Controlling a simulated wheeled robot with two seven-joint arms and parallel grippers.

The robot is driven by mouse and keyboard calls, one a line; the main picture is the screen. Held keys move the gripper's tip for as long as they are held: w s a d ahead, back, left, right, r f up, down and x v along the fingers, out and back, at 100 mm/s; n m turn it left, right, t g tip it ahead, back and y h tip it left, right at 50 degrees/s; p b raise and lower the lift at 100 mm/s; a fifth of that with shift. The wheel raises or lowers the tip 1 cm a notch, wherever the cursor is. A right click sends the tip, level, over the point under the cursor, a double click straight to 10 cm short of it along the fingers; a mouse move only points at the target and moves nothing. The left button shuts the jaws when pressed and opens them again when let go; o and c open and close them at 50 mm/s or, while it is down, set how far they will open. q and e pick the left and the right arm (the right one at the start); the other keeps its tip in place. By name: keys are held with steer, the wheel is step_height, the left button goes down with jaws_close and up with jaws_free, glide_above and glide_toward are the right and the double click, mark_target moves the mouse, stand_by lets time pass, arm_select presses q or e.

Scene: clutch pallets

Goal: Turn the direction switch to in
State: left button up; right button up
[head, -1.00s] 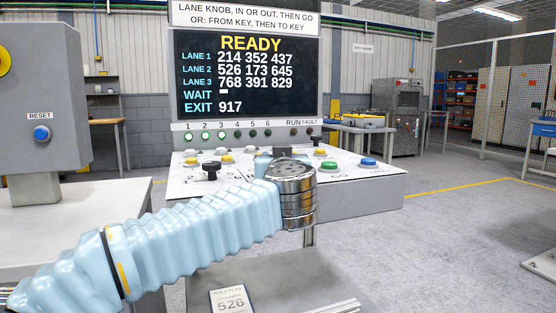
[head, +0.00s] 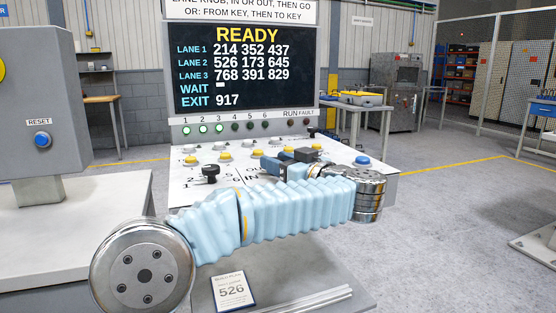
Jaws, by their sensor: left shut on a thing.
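The sloped white control panel (head: 182,205) stands below the display. The black lane knob (head: 209,174) sits to the left, apart from the gripper. My right gripper is out of view.
Lamps 1 to 3 are lit green. Several yellow buttons and a blue button (head: 362,160) are on the panel. A grey reset box (head: 40,100) stands left. A card (head: 233,291) reading 526 lies in front.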

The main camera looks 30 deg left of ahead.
arm_select(q)
steer(key=shift+n+g, duration=0.4)
steer(key=shift+g, duration=0.2)
steer(key=o, duration=1)
steer(key=shift+d, duration=0.1)
steer(key=b+v, duration=0.1)
steer(key=v, duration=1.2)
steer(key=shift+d+f+b, duration=0.25)
steer(key=shift+d+b, duration=0.1)
steer(key=shift+s, duration=0.1)
